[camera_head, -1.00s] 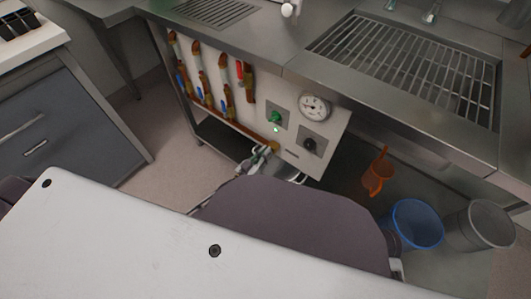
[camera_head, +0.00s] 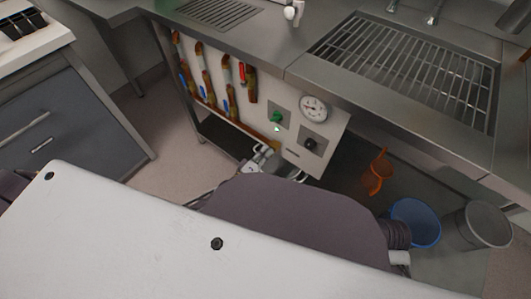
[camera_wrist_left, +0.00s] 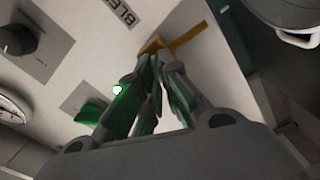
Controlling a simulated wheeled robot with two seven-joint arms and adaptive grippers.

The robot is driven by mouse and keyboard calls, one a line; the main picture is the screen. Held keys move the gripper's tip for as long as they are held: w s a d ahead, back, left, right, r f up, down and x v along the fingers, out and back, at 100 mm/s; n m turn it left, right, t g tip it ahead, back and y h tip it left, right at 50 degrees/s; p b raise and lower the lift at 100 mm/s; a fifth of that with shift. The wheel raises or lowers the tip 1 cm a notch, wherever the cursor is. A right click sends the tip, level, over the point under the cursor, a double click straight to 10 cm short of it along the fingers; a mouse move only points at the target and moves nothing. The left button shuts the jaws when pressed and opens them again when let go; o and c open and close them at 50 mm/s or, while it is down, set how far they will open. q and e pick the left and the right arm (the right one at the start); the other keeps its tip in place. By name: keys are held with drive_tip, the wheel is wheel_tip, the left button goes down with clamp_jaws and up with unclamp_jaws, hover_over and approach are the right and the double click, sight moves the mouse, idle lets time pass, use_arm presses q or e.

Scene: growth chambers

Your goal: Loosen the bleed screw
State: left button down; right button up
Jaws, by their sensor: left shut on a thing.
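The bleed screw (camera_wrist_left: 153,45) is a brass fitting with a flat tan bar beside it, on the white panel (camera_wrist_left: 75,50) near a partly visible "BLE…" label (camera_wrist_left: 125,12). My left gripper (camera_wrist_left: 158,60) is shut on the brass screw, its fingertips hiding part of it. In the head view my left gripper (camera_head: 262,154) is at the panel's lower edge, and the screw is mostly hidden there.
The panel carries a gauge (camera_head: 313,108), a green knob (camera_head: 276,117) and a black knob (camera_head: 310,144). Pipes with coloured handles (camera_head: 205,80) are left of them. An orange jug (camera_head: 377,172), blue bucket (camera_head: 415,222) and grey bin (camera_head: 483,225) stand right.

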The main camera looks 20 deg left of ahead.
use_arm(q)
drive_tip(key=shift+a+f+n, duration=0.1)
drive_tip(key=shift+f+n, duration=0.05)
drive_tip(key=shift+n, duration=0.95)
use_arm(e)
drive_tip(key=shift+f, duration=0.6)
drive_tip(key=shift+a+r, duration=0.1)
use_arm(q)
drive_tip(key=c, duration=1.6)
unclamp_jaws()
drive_tip(key=shift+s, duration=0.15)
drive_tip(key=shift+v, duration=5.8)
